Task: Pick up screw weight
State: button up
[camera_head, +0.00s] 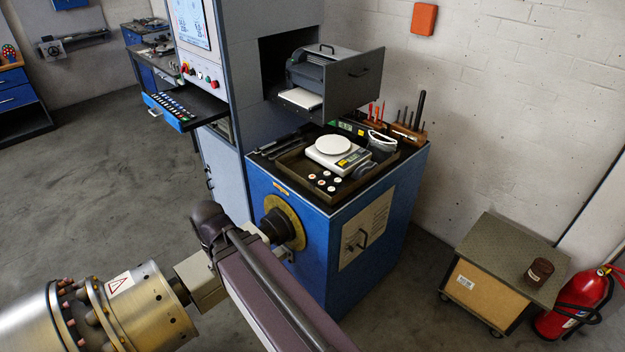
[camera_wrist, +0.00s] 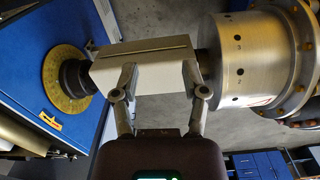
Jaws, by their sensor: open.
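Several small round pieces with pale and reddish tops, which look like the screw weights (camera_head: 322,183), lie in the dark tray (camera_head: 289,164) on the blue machine cabinet, in front of the white scale (camera_head: 337,155). They are not visible in the wrist view. My gripper (camera_wrist: 158,67) is open, its two fingers spread across the face of a pale rectangular block (camera_wrist: 142,66). I cannot tell whether the fingers touch the block. In the head view my arm hides the gripper, and the block (camera_head: 200,284) shows left of it.
The metal rotor (camera_head: 122,309), ringed with screws, stands at the lower left, joined to the block by a shaft. The cabinet's brass flange (camera_head: 291,219) is close beyond my arm. An open drawer (camera_head: 352,78) overhangs the cabinet top. A cart (camera_head: 490,287) and fire extinguisher (camera_head: 577,305) stand right.

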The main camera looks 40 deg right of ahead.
jog(key=shift+o, duration=1.3)
jog(key=w+d+r+m+h+b, duration=0.1)
jog(key=w+d+m+h+b, duration=0.4)
jog(key=d, duration=1)
jog(key=w+d+r+m+g+h+b, duration=0.1)
jog(key=w+d+m+h+b, duration=0.4)
jog(key=w+d+m+h, duration=0.4)
jog(key=w+d+m, duration=0.4)
jog(key=d+m, duration=0.1)
jog(key=d, duration=0.2)
jog(key=shift+w+d, duration=0.15)
jog(key=shift+w, duration=0.05)
jog(key=b+x, duration=0.3)
jog(key=x, duration=0.4)
jog(key=shift+s+d+f, duration=0.1)
jog(key=shift+d+f, duration=0.05)
jog(key=shift+s+d+f, duration=0.1)
jog(key=shift+d, duration=0.45)
